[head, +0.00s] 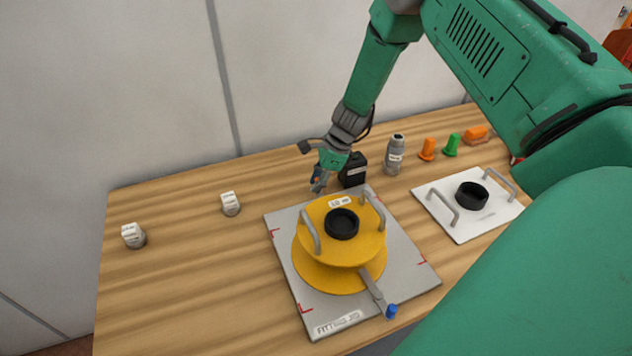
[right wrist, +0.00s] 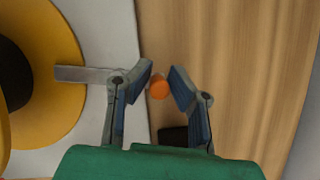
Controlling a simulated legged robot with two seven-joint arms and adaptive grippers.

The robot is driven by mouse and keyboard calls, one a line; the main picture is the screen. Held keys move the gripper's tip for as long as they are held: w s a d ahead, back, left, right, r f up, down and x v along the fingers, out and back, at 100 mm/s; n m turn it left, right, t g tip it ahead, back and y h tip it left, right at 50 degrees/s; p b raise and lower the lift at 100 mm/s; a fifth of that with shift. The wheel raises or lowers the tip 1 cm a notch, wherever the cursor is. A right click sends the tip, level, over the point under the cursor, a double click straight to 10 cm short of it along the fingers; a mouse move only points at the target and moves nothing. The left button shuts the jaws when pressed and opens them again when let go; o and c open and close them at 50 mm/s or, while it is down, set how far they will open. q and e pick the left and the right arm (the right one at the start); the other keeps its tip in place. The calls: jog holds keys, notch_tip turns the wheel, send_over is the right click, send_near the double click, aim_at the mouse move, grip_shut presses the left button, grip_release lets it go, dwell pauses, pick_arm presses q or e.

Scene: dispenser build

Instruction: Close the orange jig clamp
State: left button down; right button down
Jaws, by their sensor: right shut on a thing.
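The orange jig clamp shows in the right wrist view as an orange knob (right wrist: 159,88) and a flat grey bar (right wrist: 82,73). The bar's inner end lies over the edge of the yellow flange (right wrist: 62,105). My right gripper (right wrist: 161,80) has its two fingers on either side of the knob, shut on it. In the head view my right gripper (head: 318,184) is at the back edge of the grey jig plate (head: 285,222) and hides the knob. The yellow spool-like part (head: 315,255) sits on the plate. My left gripper is not in view.
A blue-knobbed clamp (head: 391,311) is at the plate's front. A black box (head: 353,170) and a grey bottle (head: 394,155) stand close to my right gripper. A white handled plate (head: 450,225) lies right. Two small white pieces (head: 230,204) (head: 134,236) stand left, with clear table around.

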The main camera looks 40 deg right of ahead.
jog(key=shift+s+f, duration=0.1)
jog(key=c, duration=1.5)
grip_release()
jog(key=shift+s, duration=0.1)
jog(key=shift+s+p+v, duration=0.15)
jog(key=shift+p+v, duration=2.65)
jog(key=shift+v, duration=1.2)
jog(key=shift+s+p+v, duration=0.1)
jog(key=shift+p+v, duration=2.7)
jog(key=shift+v, duration=1.25)
